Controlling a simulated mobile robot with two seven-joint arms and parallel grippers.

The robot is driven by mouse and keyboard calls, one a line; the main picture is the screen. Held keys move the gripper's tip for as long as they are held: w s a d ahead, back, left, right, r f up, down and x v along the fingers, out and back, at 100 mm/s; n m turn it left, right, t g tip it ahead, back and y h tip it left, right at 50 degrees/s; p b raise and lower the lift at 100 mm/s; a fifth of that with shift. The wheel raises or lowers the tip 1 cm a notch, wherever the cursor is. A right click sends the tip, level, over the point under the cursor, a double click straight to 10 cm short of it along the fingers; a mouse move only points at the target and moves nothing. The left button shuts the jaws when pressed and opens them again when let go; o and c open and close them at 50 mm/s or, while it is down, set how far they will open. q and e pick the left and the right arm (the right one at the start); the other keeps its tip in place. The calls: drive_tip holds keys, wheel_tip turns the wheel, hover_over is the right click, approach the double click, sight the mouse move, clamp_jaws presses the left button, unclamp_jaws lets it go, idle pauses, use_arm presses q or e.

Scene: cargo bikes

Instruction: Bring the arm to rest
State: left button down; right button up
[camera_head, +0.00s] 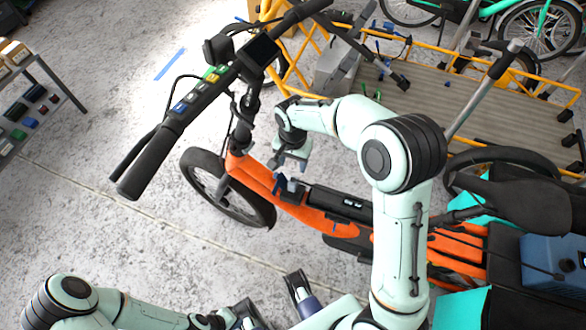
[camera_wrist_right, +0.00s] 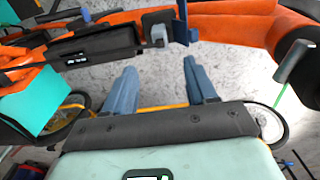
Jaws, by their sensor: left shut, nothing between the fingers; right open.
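My right arm (camera_head: 402,235) rises from the bottom of the head view, bends at a dark-banded elbow joint and reaches left over the orange cargo bike. Its gripper (camera_head: 288,163) points down just above the orange frame, near the front end of a black battery. In the right wrist view the two blue-grey fingers (camera_wrist_right: 161,85) stand wide apart, with only floor seen between them. My left arm (camera_head: 75,298) lies low along the bottom left edge. Its gripper (camera_head: 299,288) is shut and empty near the bottom middle, partly cut off by the frame edge.
The orange bike frame (camera_head: 312,216) and black battery (camera_head: 342,203) lie below the right gripper. The handlebar (camera_head: 196,98) crosses at upper left. A blue box (camera_head: 554,262) sits at right. A yellow-railed wooden platform (camera_head: 440,95) stands behind.

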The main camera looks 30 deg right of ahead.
drive_tip(key=shift+r, duration=0.95)
drive_tip(key=s+a+f+n+g+y+p, duration=0.1)
drive_tip(key=s+a+f+n+p, duration=0.15)
drive_tip(key=s+f, duration=0.4)
drive_tip(key=s+a+f+n+y+p, duration=0.1)
drive_tip(key=s+a+f+p, duration=0.25)
drive_tip(key=f, duration=0.55)
drive_tip(key=s+a+f+n+p, duration=0.1)
drive_tip(key=s+a+p, duration=0.1)
drive_tip(key=s, duration=0.6)
drive_tip(key=s+a+f+n+y+p, duration=0.1)
drive_tip(key=s+a+p, duration=0.1)
drive_tip(key=s, duration=0.5)
drive_tip(key=shift+s+a+f+y, duration=0.15)
drive_tip(key=shift+s+f+y, duration=0.15)
drive_tip(key=shift+s+f, duration=0.05)
drive_tip(key=shift+n, duration=0.25)
drive_tip(key=shift+c, duration=1.4)
drive_tip(key=shift+s+f, duration=0.1)
